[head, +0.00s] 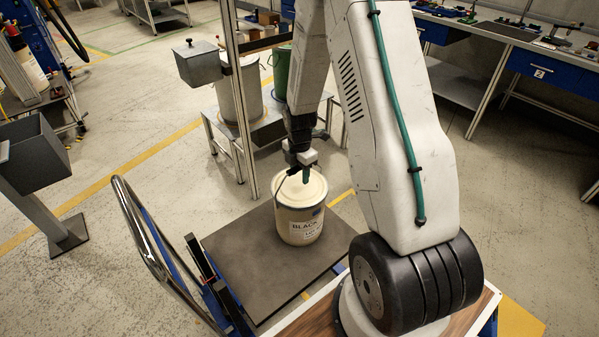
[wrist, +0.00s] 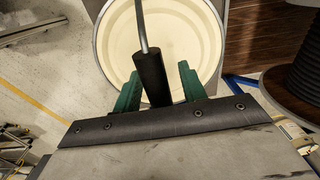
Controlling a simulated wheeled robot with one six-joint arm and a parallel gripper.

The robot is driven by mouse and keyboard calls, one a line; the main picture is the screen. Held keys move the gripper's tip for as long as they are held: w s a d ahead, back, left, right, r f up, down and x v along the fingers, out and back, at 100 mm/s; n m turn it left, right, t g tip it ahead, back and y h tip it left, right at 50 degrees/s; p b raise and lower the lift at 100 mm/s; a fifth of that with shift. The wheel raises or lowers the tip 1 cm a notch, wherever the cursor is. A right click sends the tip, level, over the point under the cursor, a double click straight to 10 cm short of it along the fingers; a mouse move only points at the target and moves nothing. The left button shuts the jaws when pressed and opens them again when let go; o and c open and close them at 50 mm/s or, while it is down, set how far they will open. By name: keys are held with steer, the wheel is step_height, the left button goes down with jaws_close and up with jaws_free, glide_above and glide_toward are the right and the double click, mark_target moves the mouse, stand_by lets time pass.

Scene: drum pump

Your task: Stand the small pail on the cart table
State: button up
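The small pail (head: 301,222) is cream, with a dark-lettered label and a blue mark. My gripper (head: 306,172) is just above the pail, pointing down. In the wrist view, its green fingers (wrist: 160,84) are on either side of the black handle grip (wrist: 152,76). A narrow gap shows between the grip and the right finger; on the left, the grip overlaps the finger. The pail's round rim (wrist: 102,45) and pale top are beyond the fingers.
A low metal bench (head: 219,121) behind the cart holds a large drum (head: 238,92) and a green container (head: 282,72). A metal post (head: 241,120) rises beside it. The cart's push handle (head: 140,228) is at left. A grey bin stand (head: 35,160) is farther left.

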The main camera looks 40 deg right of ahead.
steer(key=shift+r, duration=0.1)
step_height(320, 180, up, 12)
steer(key=shift+w+f, duration=0.1)
steer(key=s+a+r+m, duration=0.4)
steer(key=s+a+r, duration=0.1)
steer(key=r, duration=0.3)
steer(key=s+a+r+m, duration=0.4)
steer(key=a+r, duration=0.1)
steer(key=r, duration=0.3)
steer(key=s+a+r+m, duration=0.2)
steer(key=s+m, duration=0.1)
steer(key=s, duration=0.3)
steer(key=s+a+r+m+t, duration=0.1)
steer(key=s+a+r+m, duration=0.1)
steer(key=s+m, duration=0.2)
steer(key=s+a+r+m, duration=0.2)
steer(key=s+a+m, duration=0.1)
steer(key=s, duration=0.5)
steer(key=shift+s+r, duration=0.35)
